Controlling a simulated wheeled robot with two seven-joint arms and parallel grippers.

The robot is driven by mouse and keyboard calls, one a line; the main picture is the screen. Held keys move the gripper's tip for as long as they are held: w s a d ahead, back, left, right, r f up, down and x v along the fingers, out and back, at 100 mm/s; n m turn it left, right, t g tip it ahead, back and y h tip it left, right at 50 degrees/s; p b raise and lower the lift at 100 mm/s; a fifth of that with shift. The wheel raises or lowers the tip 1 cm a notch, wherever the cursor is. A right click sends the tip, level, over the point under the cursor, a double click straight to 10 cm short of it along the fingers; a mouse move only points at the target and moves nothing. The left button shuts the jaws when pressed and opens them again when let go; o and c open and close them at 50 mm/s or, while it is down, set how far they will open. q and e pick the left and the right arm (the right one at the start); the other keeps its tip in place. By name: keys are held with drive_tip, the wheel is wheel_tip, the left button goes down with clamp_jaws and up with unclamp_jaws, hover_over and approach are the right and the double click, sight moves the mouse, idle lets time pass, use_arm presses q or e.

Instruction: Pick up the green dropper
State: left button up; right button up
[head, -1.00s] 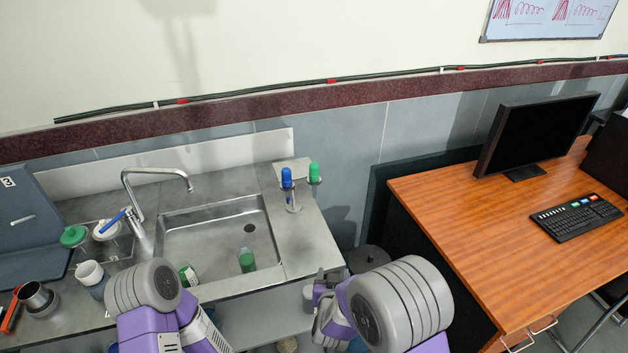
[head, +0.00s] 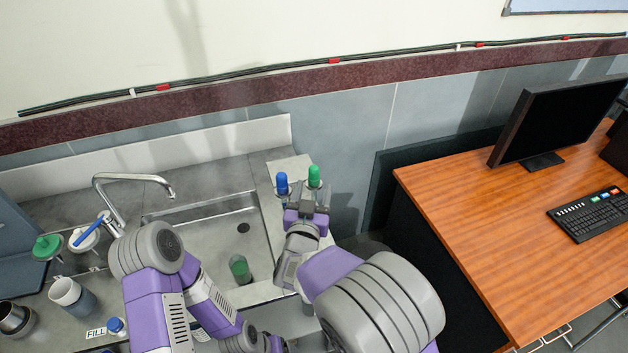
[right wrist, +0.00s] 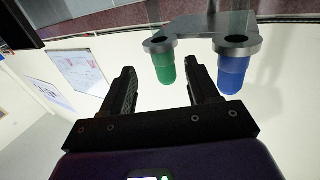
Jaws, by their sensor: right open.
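The green dropper (head: 314,176) stands upright in a small metal stand at the right end of the sink counter, its green bulb showing. A blue dropper (head: 282,183) stands just to its left. My right gripper (head: 308,194) is open and empty, close in front of the droppers. In the right wrist view the scene is inverted; the green dropper (right wrist: 164,69) shows between the two open fingers, near their tips, with no clear contact. The blue dropper (right wrist: 233,72) is outside the right-hand finger. My left gripper is not in view.
The metal holder (right wrist: 205,28) carries both droppers close together. A wooden desk (head: 480,235) is at right.

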sight(313, 182)
drive_tip(key=w, duration=0.5)
drive_tip(key=shift+d, duration=0.15)
drive_tip(key=shift+c, duration=0.2)
drive_tip(key=c, duration=1)
